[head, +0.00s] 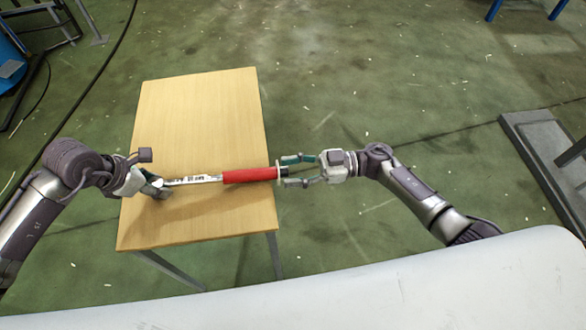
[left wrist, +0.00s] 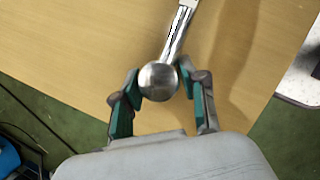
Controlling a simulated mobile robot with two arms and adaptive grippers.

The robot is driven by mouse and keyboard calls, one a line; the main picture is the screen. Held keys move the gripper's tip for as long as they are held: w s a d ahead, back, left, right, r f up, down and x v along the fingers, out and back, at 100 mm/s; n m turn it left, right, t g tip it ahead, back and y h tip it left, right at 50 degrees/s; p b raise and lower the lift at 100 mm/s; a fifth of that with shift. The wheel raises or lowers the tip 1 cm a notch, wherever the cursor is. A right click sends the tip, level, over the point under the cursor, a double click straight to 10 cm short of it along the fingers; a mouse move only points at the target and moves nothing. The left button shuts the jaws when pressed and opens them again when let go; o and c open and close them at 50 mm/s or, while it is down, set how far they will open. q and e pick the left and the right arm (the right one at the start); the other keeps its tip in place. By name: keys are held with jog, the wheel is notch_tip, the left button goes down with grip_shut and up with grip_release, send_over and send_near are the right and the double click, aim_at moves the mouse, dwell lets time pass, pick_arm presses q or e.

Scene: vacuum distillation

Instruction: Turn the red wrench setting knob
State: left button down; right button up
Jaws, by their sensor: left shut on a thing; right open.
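The wrench has a red handle (head: 250,175) and a silver shaft (head: 192,180), and it lies roughly level across the view above the wooden table. Its round metal head (left wrist: 158,82) sits between the fingers of my left gripper (head: 158,187), which is shut on it; the left wrist view shows these fingers (left wrist: 160,76) on both sides of the head. At the handle's right end is the setting knob (head: 281,170), with a pale ring and a dark end. My right gripper (head: 287,171) is open, its fingers above and below this end. Whether they touch it is unclear.
The wooden table (head: 200,110) is bare apart from the wrench over it, and its right edge lies near the knob. A white surface (head: 400,290) fills the front. A grey frame (head: 545,150) stands on the floor at right. Green floor lies open behind.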

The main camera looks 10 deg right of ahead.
pick_arm(q)
jog(key=shift+w, duration=0.1)
pick_arm(e)
grip_shut()
